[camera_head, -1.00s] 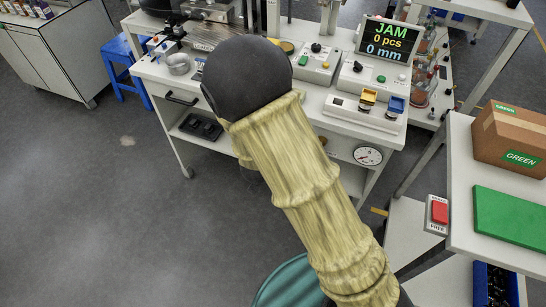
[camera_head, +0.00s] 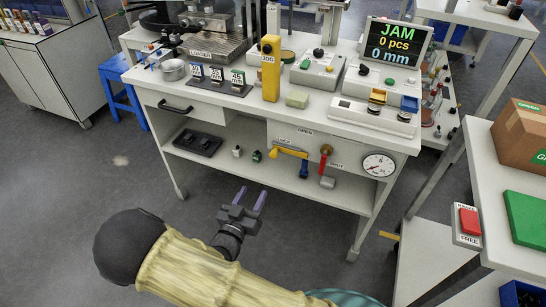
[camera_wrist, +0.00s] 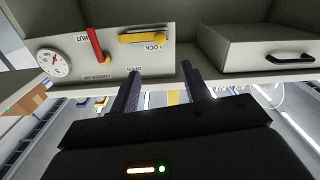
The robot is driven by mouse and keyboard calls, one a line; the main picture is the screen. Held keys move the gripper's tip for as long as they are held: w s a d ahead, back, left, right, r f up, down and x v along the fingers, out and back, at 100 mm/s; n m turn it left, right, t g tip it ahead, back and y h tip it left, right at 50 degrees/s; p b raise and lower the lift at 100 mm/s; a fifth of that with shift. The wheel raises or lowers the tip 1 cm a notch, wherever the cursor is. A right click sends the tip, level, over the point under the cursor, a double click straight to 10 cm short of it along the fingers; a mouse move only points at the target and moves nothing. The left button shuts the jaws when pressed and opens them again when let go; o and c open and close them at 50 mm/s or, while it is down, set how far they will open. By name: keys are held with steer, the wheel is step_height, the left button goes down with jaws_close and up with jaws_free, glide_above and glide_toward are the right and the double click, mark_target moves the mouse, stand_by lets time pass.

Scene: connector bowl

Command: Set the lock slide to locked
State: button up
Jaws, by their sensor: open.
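The lock slide (camera_head: 289,151) is a yellow bar beside a LOCK label on the front panel under the worktop. A blue piece hangs near its right end in the head view. The slide also shows in the wrist view (camera_wrist: 143,36), which is turned upside down; I cannot tell its set position. My gripper (camera_head: 251,197) is open and empty, in front of and below the panel, apart from the slide. In the wrist view its two dark fingers (camera_wrist: 160,72) point toward the panel, with the slide beyond their tips.
A red-handled lever (camera_head: 327,170) marked SHUT and a round gauge (camera_head: 378,165) sit right of the slide. A drawer (camera_head: 195,112) is to the left. A lower shelf (camera_head: 225,165) holds a black tray. A side table (camera_head: 500,210) stands at right.

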mark_target(273, 157)
steer(key=b+x, duration=0.3)
steer(key=x, duration=1.4)
steer(key=shift+w, duration=0.2)
